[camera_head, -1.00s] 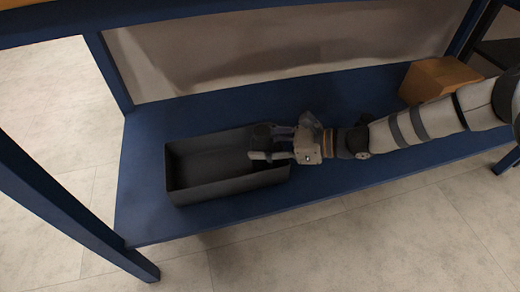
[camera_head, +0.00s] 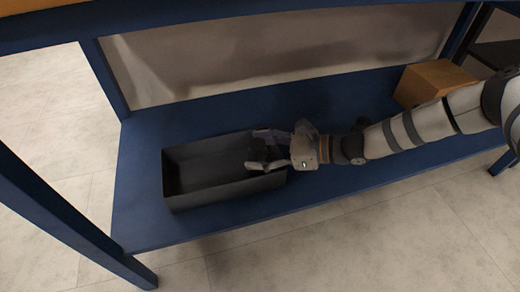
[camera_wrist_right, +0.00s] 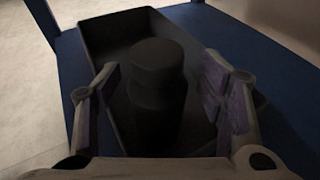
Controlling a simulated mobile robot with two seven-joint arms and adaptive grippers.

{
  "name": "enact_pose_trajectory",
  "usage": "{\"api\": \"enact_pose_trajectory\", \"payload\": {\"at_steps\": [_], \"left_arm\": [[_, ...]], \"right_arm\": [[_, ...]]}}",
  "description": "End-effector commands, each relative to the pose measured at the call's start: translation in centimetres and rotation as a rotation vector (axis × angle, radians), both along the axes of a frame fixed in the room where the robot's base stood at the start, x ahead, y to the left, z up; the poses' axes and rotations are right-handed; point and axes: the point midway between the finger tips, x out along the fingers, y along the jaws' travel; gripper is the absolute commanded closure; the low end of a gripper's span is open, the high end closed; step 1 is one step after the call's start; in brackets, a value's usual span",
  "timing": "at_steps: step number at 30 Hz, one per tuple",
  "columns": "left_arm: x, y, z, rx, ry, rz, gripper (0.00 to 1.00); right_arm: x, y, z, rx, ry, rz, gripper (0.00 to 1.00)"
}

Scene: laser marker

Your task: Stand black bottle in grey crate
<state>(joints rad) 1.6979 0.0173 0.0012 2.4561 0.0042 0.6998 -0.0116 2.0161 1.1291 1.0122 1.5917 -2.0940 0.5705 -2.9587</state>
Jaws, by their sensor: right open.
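The grey crate (camera_head: 225,193) is a dark, open, rectangular box on the blue shelf; its wall also shows in the right wrist view (camera_wrist_right: 94,42). The black bottle (camera_wrist_right: 158,85) stands upright inside the crate at its right end, as the right wrist view shows. Its base is hidden. In the head view it is hard to tell from the dark crate and fingers. My right gripper (camera_head: 264,151) reaches in over the crate's right end. Its fingers are open on both sides of the bottle, with visible gaps in the right wrist view (camera_wrist_right: 160,78). My left gripper is out of view.
A brown box (camera_head: 432,80) stands at the back right, behind my right arm. Blue frame posts rise at the left and right. A board closes off the back.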

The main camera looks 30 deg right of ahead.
Motion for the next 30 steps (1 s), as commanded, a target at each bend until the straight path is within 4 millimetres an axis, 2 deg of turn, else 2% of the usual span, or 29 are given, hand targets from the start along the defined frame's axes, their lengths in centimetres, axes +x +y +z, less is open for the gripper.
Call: {"api": "enact_pose_trajectory", "payload": {"at_steps": [2,5,12,18,30], "left_arm": [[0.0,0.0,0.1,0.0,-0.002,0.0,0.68],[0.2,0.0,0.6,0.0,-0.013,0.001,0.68],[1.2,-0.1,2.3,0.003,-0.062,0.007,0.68],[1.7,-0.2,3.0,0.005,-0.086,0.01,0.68],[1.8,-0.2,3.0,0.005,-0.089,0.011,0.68]], "right_arm": [[0.0,0.0,0.3,0.0,0.0,0.0,0.37],[-0.2,-0.3,1.8,-0.001,-0.003,-0.002,0.37],[-4.9,-5.0,4.0,-0.002,-0.005,-0.005,0.37],[-7.6,-7.5,4.8,0.0,-0.002,-0.002,0.37],[-8.2,-8.1,4.7,0.001,0.001,0.0,0.37]]}}
